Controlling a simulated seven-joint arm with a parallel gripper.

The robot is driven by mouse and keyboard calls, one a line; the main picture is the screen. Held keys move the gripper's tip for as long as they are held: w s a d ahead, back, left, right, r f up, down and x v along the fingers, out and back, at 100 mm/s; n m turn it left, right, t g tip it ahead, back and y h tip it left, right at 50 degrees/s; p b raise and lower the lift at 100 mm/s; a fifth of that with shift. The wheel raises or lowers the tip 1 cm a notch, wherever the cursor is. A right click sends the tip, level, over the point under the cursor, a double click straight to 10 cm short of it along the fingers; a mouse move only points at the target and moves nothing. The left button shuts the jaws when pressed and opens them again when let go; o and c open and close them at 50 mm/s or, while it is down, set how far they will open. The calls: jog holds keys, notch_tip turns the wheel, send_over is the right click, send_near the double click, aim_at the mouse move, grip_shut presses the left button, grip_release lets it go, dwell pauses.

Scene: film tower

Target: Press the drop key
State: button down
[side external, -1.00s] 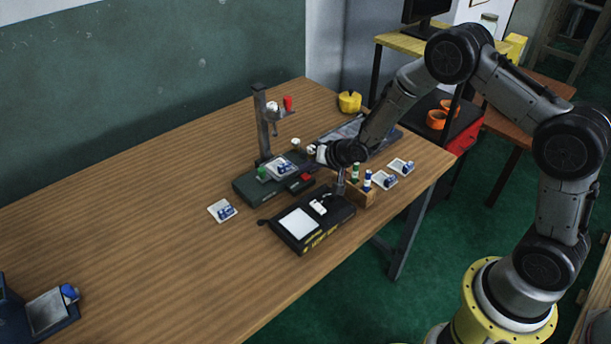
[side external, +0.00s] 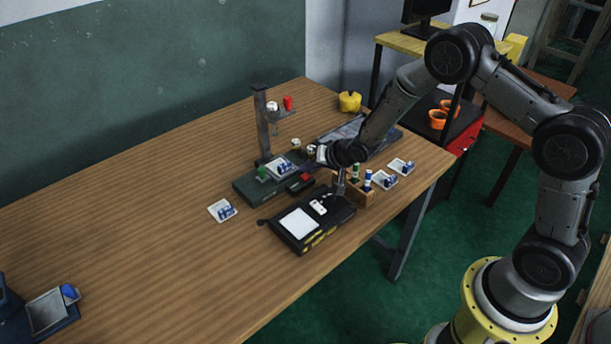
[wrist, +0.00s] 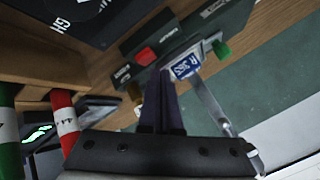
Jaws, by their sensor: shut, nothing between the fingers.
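A dark green device (side external: 250,188) with an upright grey post (side external: 262,125) stands on the table. A red key (side external: 305,177) is at its right end and a green key (side external: 262,173) at its left. In the wrist view the red key (wrist: 146,56) and green key (wrist: 222,48) lie beyond my fingertips, with labels too small to read. I cannot tell which is the drop key. My gripper (side external: 319,153) is shut and empty, its fingertips (wrist: 164,76) in front of a blue and white label (wrist: 187,66) and apart from both keys.
A black device with a white panel (side external: 299,224) lies in front. A wooden block (side external: 362,194) holding small bottles stands to the right, near white trays (side external: 384,180). A yellow object (side external: 350,102) sits behind. The left of the table is mostly clear.

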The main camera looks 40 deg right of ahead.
jog(key=shift+f, duration=0.1)
jog(key=shift+f, duration=0.35)
jog(key=shift+f, duration=0.45)
dwell(0.9)
jog(key=shift+r, duration=0.9)
jog(key=shift+r, duration=0.1)
jog(key=shift+r, duration=2.4)
